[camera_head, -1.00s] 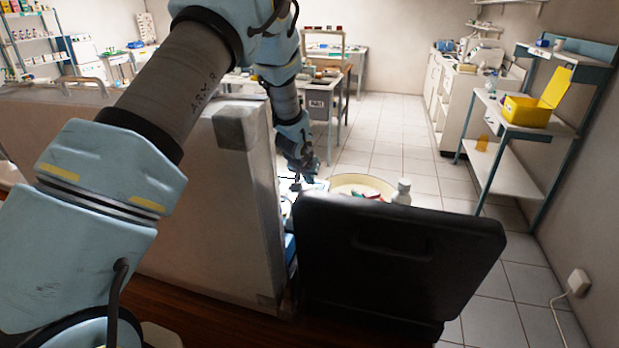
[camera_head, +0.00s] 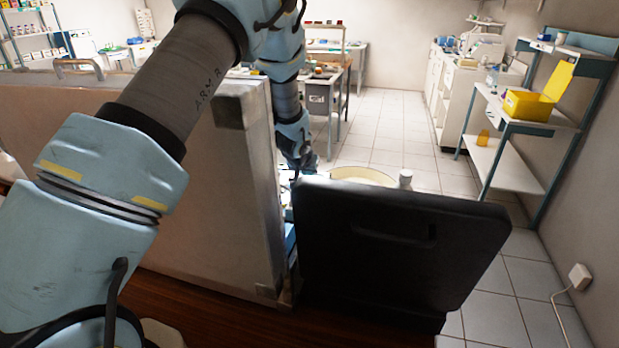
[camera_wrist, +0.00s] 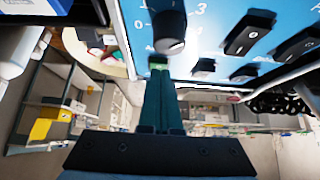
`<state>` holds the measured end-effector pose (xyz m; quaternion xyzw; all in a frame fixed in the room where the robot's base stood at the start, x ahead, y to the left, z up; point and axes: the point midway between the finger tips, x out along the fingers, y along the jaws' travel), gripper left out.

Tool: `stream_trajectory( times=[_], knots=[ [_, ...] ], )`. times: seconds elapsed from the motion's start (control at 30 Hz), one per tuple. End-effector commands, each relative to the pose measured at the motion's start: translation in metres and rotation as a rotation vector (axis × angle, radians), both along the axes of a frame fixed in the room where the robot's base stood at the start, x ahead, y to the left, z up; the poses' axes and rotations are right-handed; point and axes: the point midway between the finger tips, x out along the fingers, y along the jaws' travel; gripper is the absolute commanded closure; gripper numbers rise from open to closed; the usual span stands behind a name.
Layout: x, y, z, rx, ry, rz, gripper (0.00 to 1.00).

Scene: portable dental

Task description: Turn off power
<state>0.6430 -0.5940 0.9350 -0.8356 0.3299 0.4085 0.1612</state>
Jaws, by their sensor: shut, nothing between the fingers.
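A blue control panel (camera_wrist: 205,20) fills the top of the wrist view. It carries a dark round knob (camera_wrist: 170,32) with printed numbers around it. A black rocker switch (camera_wrist: 250,32) with I and O marks sits to the knob's right. Other black switches (camera_wrist: 245,72) lie nearer the panel's edge. My gripper (camera_wrist: 159,64) is shut and empty, its tips close below the knob in the picture; I cannot tell whether they touch the panel. In the head view my gripper's end (camera_head: 299,166) is partly hidden behind the black case lid (camera_head: 395,250), which also hides the panel.
A grey upright case part (camera_head: 215,190) stands left of the lid. Behind the lid are a cream round basin (camera_head: 362,175) and a white bottle (camera_head: 405,179). A shelf cart with a yellow box (camera_head: 527,105) stands at right. The tiled floor between is clear.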

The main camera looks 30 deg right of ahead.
Motion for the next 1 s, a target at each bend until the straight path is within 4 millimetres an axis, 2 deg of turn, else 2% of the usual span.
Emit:
stream_trajectory(
  times=[0.83, 1.0],
  knots=[
    [0.010, -0.009, 0.008, 0.000, 0.001, 0.001, 1.00],
    [0.011, -0.011, 0.023, 0.000, 0.000, 0.000, 1.00]
  ],
)
